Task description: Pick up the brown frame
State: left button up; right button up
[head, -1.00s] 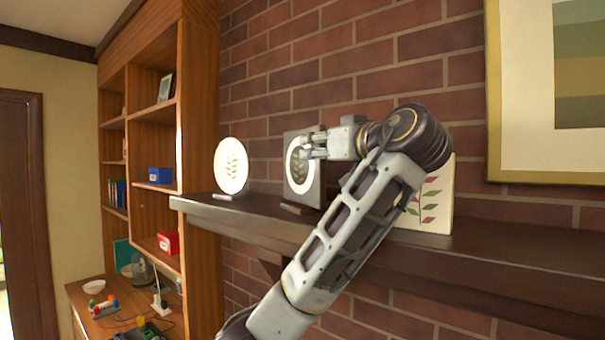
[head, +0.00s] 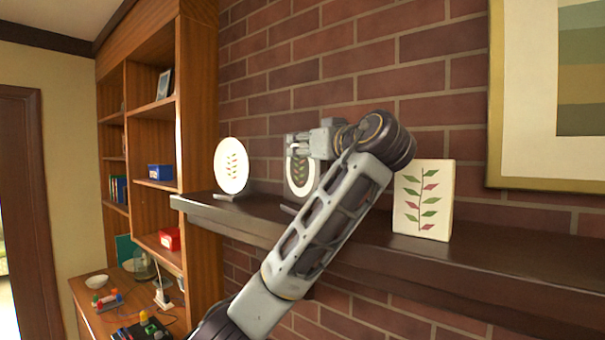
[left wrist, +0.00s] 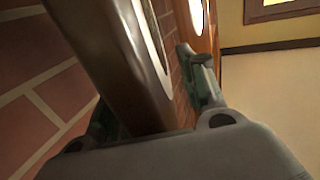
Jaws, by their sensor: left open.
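The brown frame (head: 301,180), a dark-bordered plaque with a white oval and a leaf sprig, stands on the mantel shelf in the head view. My left gripper (head: 298,146) is at its upper part and hides some of it. In the left wrist view the brown frame (left wrist: 128,62) reaches down between the two open fingers of the left gripper (left wrist: 150,100). The jaws are apart, and I cannot tell whether either finger touches the frame. My right gripper is out of view.
On the dark mantel shelf (head: 470,262), a white oval plate (head: 231,166) stands left of the frame and a cream leaf panel (head: 423,200) to its right. A brick wall (head: 440,90) is close behind. A wooden bookcase (head: 200,100) stands at left.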

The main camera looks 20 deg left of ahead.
pick_arm(q)
jog(key=shift+c, duration=0.3)
grip_shut()
dwell(0.3)
